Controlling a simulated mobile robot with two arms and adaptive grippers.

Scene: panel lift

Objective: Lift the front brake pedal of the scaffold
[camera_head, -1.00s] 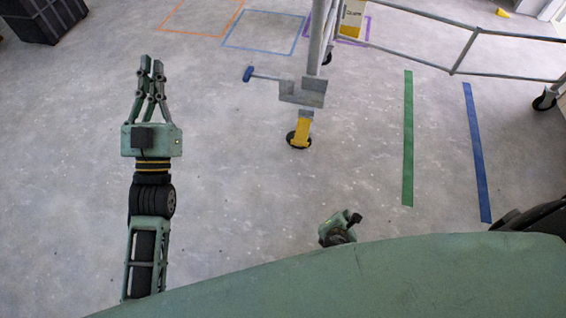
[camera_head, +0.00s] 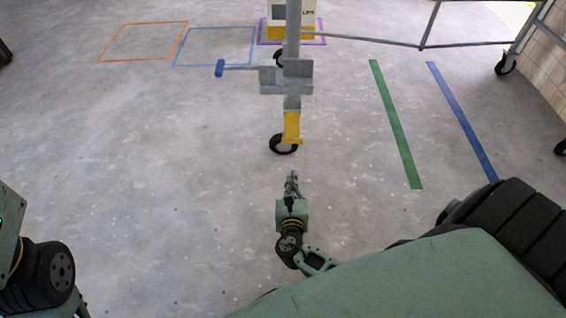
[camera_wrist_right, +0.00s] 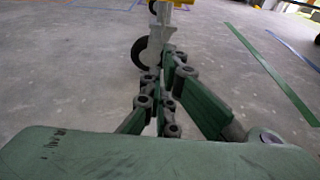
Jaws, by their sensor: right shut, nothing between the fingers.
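The scaffold's front caster wheel (camera_head: 284,145) stands on the floor at the foot of a grey post (camera_head: 293,40). The yellow brake pedal (camera_head: 292,127) sits just above it, angled downward. My right gripper (camera_head: 291,177) is shut and empty, a little in front of the wheel and apart from it. In the right wrist view its closed fingers (camera_wrist_right: 167,88) point at the wheel (camera_wrist_right: 140,53) and a pale bracket (camera_wrist_right: 162,35). Only a sliver of yellow shows at that view's top edge. My left arm shows at the left edge; its fingertips are out of frame.
A grey bracket with a blue-ended handle (camera_head: 220,68) sits on the post. Scaffold rails (camera_head: 370,41) run right to another caster (camera_head: 505,65). Green tape (camera_head: 396,125) and blue tape (camera_head: 462,120) mark the floor at right. The floor left of the wheel is clear.

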